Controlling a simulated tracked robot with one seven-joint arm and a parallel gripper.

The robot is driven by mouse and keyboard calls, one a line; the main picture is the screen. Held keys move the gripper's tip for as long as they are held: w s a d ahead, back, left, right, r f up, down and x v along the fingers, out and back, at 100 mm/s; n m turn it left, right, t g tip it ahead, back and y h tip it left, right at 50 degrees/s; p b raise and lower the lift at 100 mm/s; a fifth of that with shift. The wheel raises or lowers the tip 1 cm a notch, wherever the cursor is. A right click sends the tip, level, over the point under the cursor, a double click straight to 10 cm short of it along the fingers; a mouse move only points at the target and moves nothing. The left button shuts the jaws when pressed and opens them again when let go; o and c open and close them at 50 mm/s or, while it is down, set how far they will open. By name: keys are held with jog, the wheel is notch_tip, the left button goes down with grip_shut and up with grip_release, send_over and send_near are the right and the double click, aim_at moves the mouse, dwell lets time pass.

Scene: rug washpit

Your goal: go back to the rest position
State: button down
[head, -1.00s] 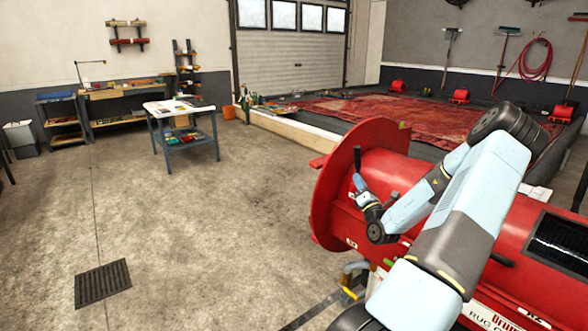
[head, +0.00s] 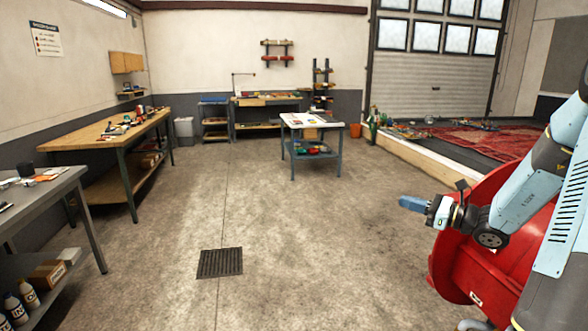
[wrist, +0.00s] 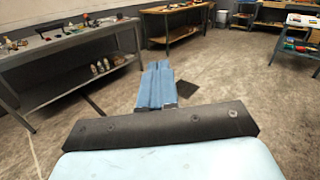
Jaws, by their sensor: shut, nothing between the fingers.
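My gripper (head: 413,203) shows at the right of the head view, at the end of my light blue arm. Its blue fingers are shut with nothing between them. It is held in the air in front of the red drum machine (head: 448,262), pointing left over open floor. In the wrist view the shut fingers (wrist: 157,85) point ahead, towards the benches. Much of the machine is hidden behind my arm or outside the head view.
A grey bench (head: 75,181) stands at the left and a wooden workbench (head: 90,137) behind it. A small table (head: 289,141) stands further back. A floor drain (head: 220,263) lies in the clear concrete middle. The red rug (head: 495,146) lies in the pit at right.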

jog(key=s+a+r+n+g+h, duration=0.3)
jog(key=s+a+n+g+h, duration=0.3)
jog(key=s+a+n+g, duration=0.6)
jog(key=s+d+r+n+t+h, duration=0.1)
jog(key=s+r+n+t+h, duration=0.2)
jog(key=s+n, duration=0.3)
jog(key=s+d+r+n+t+h, duration=0.2)
jog(key=s+r+n+h, duration=0.3)
jog(key=s, duration=0.6)
jog(key=shift+s+r+n+t+h, duration=0.15)
jog(key=shift+s+n+t+h, duration=0.15)
jog(key=shift+n+t, duration=0.35)
